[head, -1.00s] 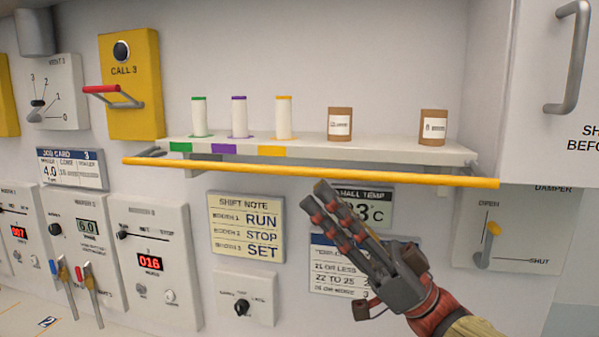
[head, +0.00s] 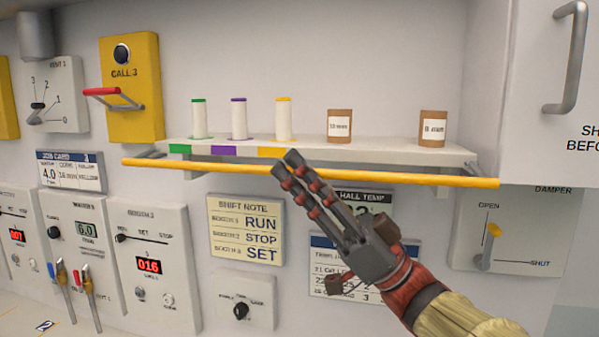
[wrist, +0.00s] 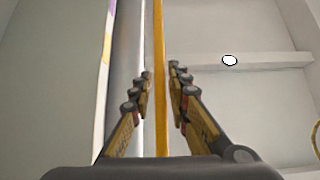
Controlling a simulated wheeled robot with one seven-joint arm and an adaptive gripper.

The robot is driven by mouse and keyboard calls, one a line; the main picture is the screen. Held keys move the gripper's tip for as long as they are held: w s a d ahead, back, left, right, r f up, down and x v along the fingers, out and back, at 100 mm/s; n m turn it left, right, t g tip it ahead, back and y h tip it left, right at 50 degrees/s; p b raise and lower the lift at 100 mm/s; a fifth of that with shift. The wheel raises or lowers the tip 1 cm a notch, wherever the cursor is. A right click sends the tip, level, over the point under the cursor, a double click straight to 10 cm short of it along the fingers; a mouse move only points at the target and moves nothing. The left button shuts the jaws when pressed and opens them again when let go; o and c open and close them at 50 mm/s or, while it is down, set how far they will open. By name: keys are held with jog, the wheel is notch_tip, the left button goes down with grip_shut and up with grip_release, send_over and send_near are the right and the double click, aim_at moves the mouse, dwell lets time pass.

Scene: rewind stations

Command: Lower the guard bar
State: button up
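The guard bar (head: 400,178) is a long yellow rod running along the front of the shelf, a little below its edge, with a grey arm at each end. My gripper (head: 284,164) is in front of the bar near its middle, and its fingertips overlap the bar in the head view. In the wrist view the bar (wrist: 159,120) runs lengthwise between the two fingers of my gripper (wrist: 160,74). The fingers are apart, with gaps between them and the bar. I cannot tell how deep the bar sits between them.
The shelf (head: 390,150) above the bar holds green, purple and yellow spools and two brown cartons. Below are a shift note (head: 245,229), a hall temperature display and a dial box. A cabinet with a grey handle (head: 567,55) is at right, above a damper lever (head: 488,245).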

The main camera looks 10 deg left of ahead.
grip_shut()
dwell(0.4)
jog(key=m+t, duration=0.1)
jog(key=r+m+t+p, duration=0.1)
jog(key=m, duration=0.1)
jog(key=shift+s+t+h, duration=0.15)
jog(key=shift+t+h, duration=0.15)
jog(key=shift+t, duration=0.1)
jog(key=m+t, duration=0.1)
jog(key=m+t+h+p, duration=0.1)
jog(key=m, duration=0.1)
jog(key=shift+r+t, duration=0.25)
jog(key=shift+t, duration=0.05)
jog(key=shift+o, duration=1.4)
grip_release()
jog(key=shift+o, duration=0.6)
